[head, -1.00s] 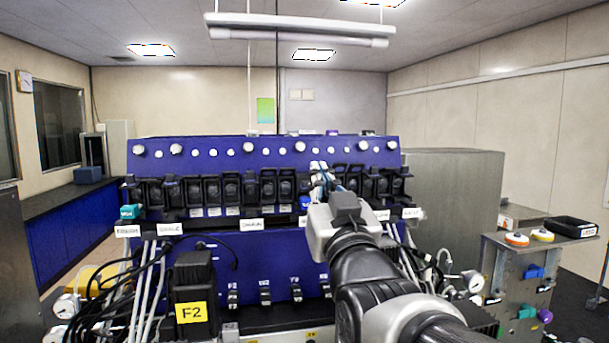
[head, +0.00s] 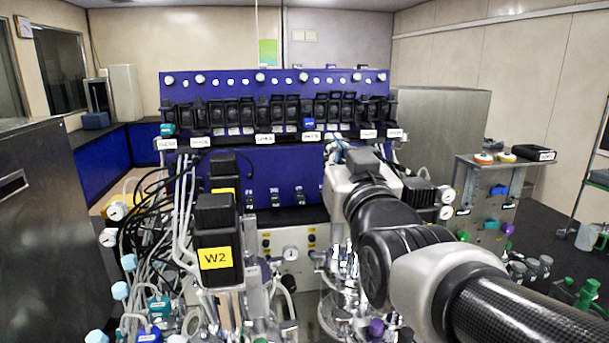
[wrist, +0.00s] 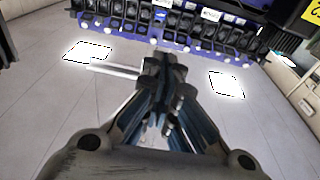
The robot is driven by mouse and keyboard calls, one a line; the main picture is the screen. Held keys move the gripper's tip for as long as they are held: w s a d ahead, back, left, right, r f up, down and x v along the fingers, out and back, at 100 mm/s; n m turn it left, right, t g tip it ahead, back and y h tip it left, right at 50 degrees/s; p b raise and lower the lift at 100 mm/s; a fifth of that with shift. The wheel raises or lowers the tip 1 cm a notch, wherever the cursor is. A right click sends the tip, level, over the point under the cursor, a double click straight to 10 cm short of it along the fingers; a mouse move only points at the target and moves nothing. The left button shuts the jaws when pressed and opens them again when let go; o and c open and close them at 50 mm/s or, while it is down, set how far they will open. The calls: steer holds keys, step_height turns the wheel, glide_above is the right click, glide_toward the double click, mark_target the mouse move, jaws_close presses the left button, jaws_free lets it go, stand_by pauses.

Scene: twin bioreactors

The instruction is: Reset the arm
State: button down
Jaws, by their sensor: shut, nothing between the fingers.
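My arm reaches forward from the lower right in the head view. My gripper (head: 338,152) is at its far end, in front of the lower edge of the blue panel (head: 262,164); the wrist body partly hides it. In the wrist view my gripper (wrist: 163,68) has its dark fingers together with nothing between them. The row of black pump heads (wrist: 185,25) shows beyond the fingertips, with the ceiling and its lights around them.
A black motor block labelled W2 (head: 217,240) stands near, left of my arm, among hoses and tubes. A grey metal cabinet (head: 55,225) is at the left. A side stand (head: 490,190) with a black tray (head: 533,153) is at the right.

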steer(key=s+d+f+m+g+h+b, duration=0.1)
steer(key=s+d+f+g, duration=0.3)
steer(key=f, duration=0.5)
steer(key=s+d+f+g+h+b, duration=0.1)
steer(key=s+f+g, duration=0.3)
steer(key=f, duration=0.6)
steer(key=s+d+f+g+b, duration=0.1)
steer(key=s+d+f+g, duration=0.1)
steer(key=s+f, duration=0.5)
steer(key=s+d+f+m+g+h+b, duration=0.1)
steer(key=s+f+g, duration=0.3)
steer(key=s+f, duration=0.4)
steer(key=s+d, duration=0.1)
steer(key=s, duration=0.4)
steer(key=shift+s+g, duration=0.15)
steer(key=shift+g, duration=0.25)
